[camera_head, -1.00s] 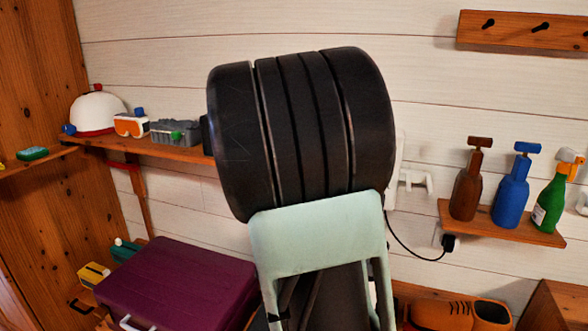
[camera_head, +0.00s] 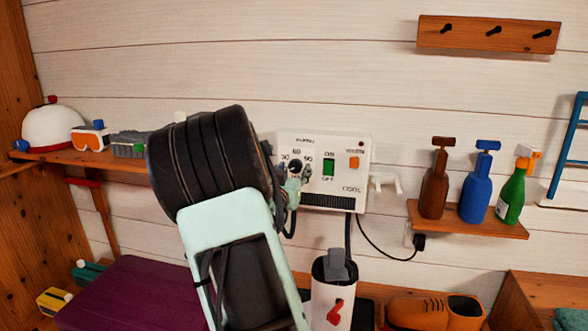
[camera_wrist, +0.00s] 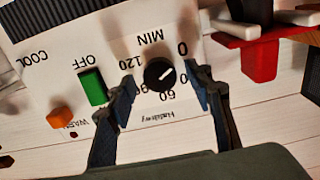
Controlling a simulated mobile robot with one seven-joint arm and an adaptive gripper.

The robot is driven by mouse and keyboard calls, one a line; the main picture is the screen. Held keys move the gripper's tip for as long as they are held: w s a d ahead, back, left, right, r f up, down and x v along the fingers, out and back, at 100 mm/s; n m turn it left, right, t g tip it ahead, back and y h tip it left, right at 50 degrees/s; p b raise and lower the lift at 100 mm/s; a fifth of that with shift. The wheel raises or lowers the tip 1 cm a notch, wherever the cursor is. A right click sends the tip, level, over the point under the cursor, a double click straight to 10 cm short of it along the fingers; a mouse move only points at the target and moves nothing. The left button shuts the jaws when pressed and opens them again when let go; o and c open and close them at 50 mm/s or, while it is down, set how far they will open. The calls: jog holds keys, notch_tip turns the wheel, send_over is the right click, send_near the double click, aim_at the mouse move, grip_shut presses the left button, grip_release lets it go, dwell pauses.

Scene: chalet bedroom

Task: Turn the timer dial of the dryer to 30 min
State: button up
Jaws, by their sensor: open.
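The white dryer control box (camera_head: 352,190) hangs on the wall and shows upside down in the wrist view (camera_wrist: 98,48). Its black timer dial (camera_wrist: 156,76) has a white pointer mark facing right and slightly up, between the printed 0 and the right finger. The 60, 90 and 120 labels show; the 30 label is not readable there. My gripper (camera_wrist: 161,82) is open, one finger on each side of the dial, with gaps visible. In the head view my gripper (camera_head: 294,186) is at the box's left part, close to the dial (camera_head: 295,165).
A green switch (camera_wrist: 93,87) and an orange button (camera_wrist: 60,117) sit beside the dial. A white hook (camera_head: 385,183) and a shelf (camera_head: 465,222) with bottles are right of the box. A white cylinder (camera_head: 328,296) with a red mark stands below.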

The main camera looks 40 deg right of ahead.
jog(key=shift+w+d, duration=0.35)
jog(key=shift+d, duration=0.1)
jog(key=c, duration=1.1)
jog(key=shift+c, duration=0.2)
